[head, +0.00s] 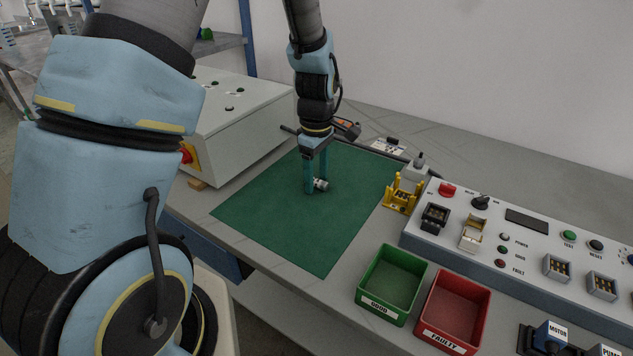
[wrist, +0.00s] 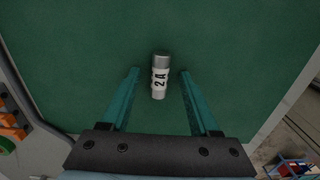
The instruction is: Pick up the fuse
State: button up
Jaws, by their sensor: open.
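The fuse (wrist: 160,76) is a small cylinder with silver ends and a white band marked "2A". It lies on the green mat (head: 265,225), and it also shows in the head view (head: 321,184), right beside the fingers. My gripper (wrist: 158,72) is open and points down at the mat. In the wrist view the fuse lies between the two teal fingers, with a gap on each side. In the head view my gripper (head: 315,186) is low over the mat, and I cannot tell its exact height above it.
A green bin marked "GOOD" (head: 367,303) and a red "FAULTY" bin (head: 443,338) stand at the front right. A yellow holder (head: 401,196) stands at the mat's right edge, near the control panel (head: 530,240). A grey box (head: 232,122) stands left. The mat around the fuse is clear.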

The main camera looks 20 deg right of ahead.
grip_shut()
dwell(0.3)
dwell(0.3)
